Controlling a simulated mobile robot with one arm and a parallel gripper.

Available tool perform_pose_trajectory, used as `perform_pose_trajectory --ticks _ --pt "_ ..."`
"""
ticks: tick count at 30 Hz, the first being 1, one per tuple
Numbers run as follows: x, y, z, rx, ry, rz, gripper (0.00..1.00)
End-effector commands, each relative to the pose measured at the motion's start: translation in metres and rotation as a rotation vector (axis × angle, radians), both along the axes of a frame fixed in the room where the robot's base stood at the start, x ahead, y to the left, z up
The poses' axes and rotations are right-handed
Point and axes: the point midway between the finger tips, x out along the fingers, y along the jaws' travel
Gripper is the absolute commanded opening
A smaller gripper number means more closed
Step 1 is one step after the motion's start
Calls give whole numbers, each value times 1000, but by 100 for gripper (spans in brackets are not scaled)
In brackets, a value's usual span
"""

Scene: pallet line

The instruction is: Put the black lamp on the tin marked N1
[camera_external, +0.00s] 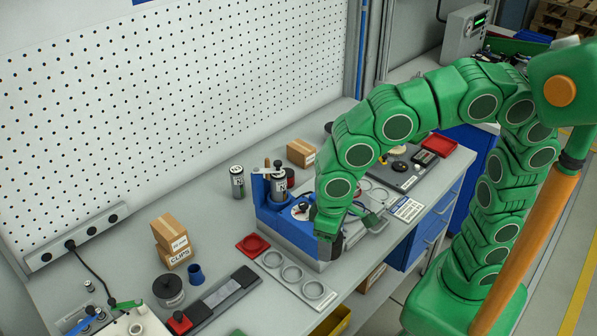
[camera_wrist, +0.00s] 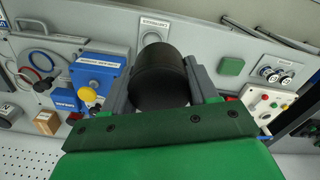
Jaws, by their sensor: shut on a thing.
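A black cylindrical thing (camera_wrist: 160,72), which looks like the black lamp, sits between the two grey fingers of my gripper (camera_wrist: 160,90) in the wrist view. My gripper (camera_external: 329,226) is shut on it. In the external view only a dark part (camera_external: 336,247) shows below my gripper, over the bench's front edge, right of the blue fixture. One dark tin with a white label (camera_external: 237,183) stands on the bench behind the fixture. Another labelled tin (camera_external: 279,187) stands at the blue fixture (camera_external: 268,205). Their labels are too small to read, so I cannot tell which is N1.
A ring tray (camera_external: 296,276) and a red dish (camera_external: 253,245) lie left of my gripper. Cardboard boxes (camera_external: 171,234), a black round weight (camera_external: 168,289) and a blue cup (camera_external: 196,274) stand farther left. A dark tray (camera_external: 405,172) lies behind my arm. Bench around the rear tin is clear.

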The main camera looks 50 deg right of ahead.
Motion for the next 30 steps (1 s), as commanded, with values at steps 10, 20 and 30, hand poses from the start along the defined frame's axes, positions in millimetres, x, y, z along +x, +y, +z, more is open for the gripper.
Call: perform_pose_trajectory --ticks 10,20,30 --pt "26 -8 39 -1 1 -59 26" --pt "92 -36 42 -2 4 -207 26" --pt "163 -84 45 -2 4 -378 26"
